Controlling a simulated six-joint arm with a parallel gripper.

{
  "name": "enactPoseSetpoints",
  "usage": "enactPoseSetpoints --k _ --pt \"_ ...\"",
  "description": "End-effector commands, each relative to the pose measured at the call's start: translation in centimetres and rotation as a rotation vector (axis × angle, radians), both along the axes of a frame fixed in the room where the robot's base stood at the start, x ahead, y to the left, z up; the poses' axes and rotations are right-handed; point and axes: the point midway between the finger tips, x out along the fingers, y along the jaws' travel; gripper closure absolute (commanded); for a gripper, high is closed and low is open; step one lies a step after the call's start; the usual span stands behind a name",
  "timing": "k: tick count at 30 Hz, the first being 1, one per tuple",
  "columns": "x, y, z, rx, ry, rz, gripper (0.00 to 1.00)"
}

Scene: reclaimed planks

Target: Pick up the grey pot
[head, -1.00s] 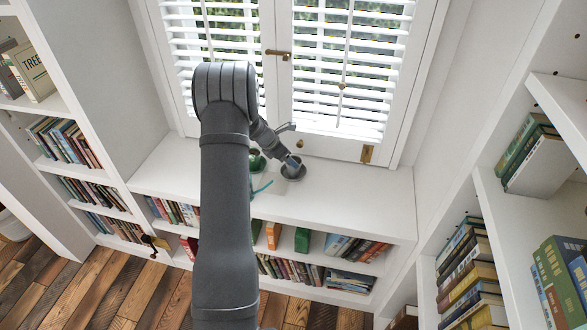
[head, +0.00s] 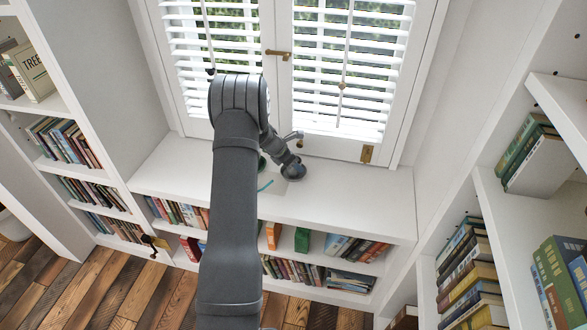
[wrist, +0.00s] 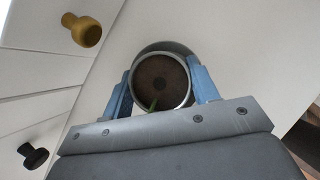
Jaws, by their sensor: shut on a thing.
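The grey pot (head: 293,173) is on or just above the white shelf top below the shuttered window; I cannot tell if its base touches. In the wrist view the round pot (wrist: 160,82) has a pale rim and a dark brown inside, seen from above. My gripper (wrist: 160,85) is shut on it, with one blue finger against each side. In the head view my gripper (head: 291,163) is small and partly hidden behind my arm. A small green bit (wrist: 152,104) shows at the pot's near rim.
A green pot (head: 262,163) stands just left, mostly hidden by my arm. A teal curved thing (head: 265,186) lies nearby. The shelf top (head: 360,190) is clear to the right. A brass knob (wrist: 86,31) and a dark knob (wrist: 33,155) show at the wrist view's left.

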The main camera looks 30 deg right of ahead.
Motion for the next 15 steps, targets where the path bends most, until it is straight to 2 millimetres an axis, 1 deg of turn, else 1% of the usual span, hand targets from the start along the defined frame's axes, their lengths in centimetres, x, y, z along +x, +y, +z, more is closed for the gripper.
enactPoseSetpoints --k 8,11,14,15 --pt "0.0 0.0 0.3 -0.001 -0.001 0.000 0.82" --pt "0.1 0.0 0.9 -0.001 -0.003 -0.001 0.82" --pt "0.0 0.0 2.1 -0.002 -0.001 0.000 0.82" --pt "0.0 -0.1 2.8 -0.003 -0.002 -0.001 0.82"
